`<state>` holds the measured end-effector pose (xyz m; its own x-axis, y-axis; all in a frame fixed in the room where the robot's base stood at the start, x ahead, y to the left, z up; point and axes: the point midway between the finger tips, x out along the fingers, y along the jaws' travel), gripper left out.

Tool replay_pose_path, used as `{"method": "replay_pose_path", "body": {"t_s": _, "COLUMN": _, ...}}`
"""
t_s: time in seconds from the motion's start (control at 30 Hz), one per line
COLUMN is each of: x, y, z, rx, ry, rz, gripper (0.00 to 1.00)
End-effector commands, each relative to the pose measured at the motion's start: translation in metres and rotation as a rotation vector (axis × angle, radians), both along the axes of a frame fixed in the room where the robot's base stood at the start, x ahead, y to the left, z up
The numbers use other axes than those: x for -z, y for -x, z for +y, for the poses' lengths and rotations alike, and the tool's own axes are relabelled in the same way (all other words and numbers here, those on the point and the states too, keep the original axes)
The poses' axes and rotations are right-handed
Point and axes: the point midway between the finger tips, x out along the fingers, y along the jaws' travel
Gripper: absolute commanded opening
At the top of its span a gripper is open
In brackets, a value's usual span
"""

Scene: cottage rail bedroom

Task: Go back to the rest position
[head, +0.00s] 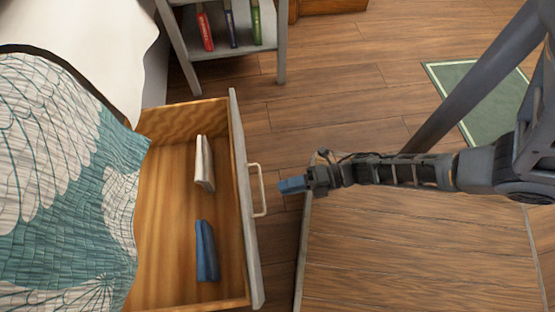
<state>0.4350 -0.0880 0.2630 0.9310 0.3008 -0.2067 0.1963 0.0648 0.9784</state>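My arm reaches in from the right side of the head view. My gripper (291,186) is at its left end, with blue tips pointing left. It is just right of the handle (260,190) of an open drawer (240,170) and looks apart from it. No gap shows between the tips from this angle, so I cannot tell whether they are open or shut. No separate object can be made out in them.
The drawer holds a white book (204,163) and a blue book (206,251). A bed with a patterned cover (60,180) is at left. A grey shelf (232,53) with several books stands at the top. A wooden surface (420,260) lies below my arm; a green mat (495,105) lies on the floor.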

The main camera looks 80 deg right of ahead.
Motion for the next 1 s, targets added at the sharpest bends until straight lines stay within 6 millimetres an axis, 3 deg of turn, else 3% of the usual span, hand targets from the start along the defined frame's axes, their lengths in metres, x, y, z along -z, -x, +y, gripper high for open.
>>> {"method": "replay_pose_path", "body": {"t_s": 0.7, "x": -0.004, "y": 0.003, "z": -0.001, "rx": 0.006, "ry": -0.009, "rz": 0.001, "gripper": 0.29}}
{"method": "replay_pose_path", "body": {"t_s": 0.87, "x": -0.032, "y": 0.006, "z": 0.001, "rx": 0.07, "ry": -0.109, "rz": 0.022, "gripper": 0.29}}
{"method": "replay_pose_path", "body": {"t_s": 1.0, "x": -0.083, "y": 0.008, "z": 0.011, "rx": 0.184, "ry": -0.319, "rz": 0.059, "gripper": 0.29}}
